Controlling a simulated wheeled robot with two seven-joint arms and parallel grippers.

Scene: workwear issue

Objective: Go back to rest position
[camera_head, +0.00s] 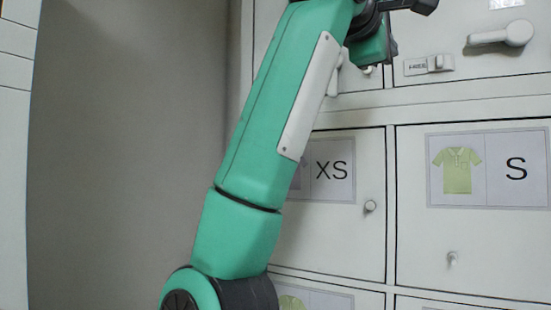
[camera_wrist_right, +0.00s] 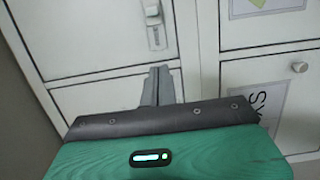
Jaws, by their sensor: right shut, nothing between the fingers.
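My right gripper (camera_wrist_right: 158,85) is shut and empty. In the wrist view its grey fingers are together, in front of the pale locker fronts and below a door latch (camera_wrist_right: 155,27). In the head view my green right arm rises from the bottom middle to the top edge. The hand is partly cut off and hidden there, near the upper lockers, and its fingers cannot be made out. My left gripper is in neither view.
A locker door marked XS (camera_head: 371,235) is partly behind my arm. A door marked S (camera_head: 415,260) with a green shirt picture is right of it. Above are a FREE latch (camera_head: 430,65) and a pale handle (camera_head: 500,36). A bare grey wall (camera_head: 125,150) is at left.

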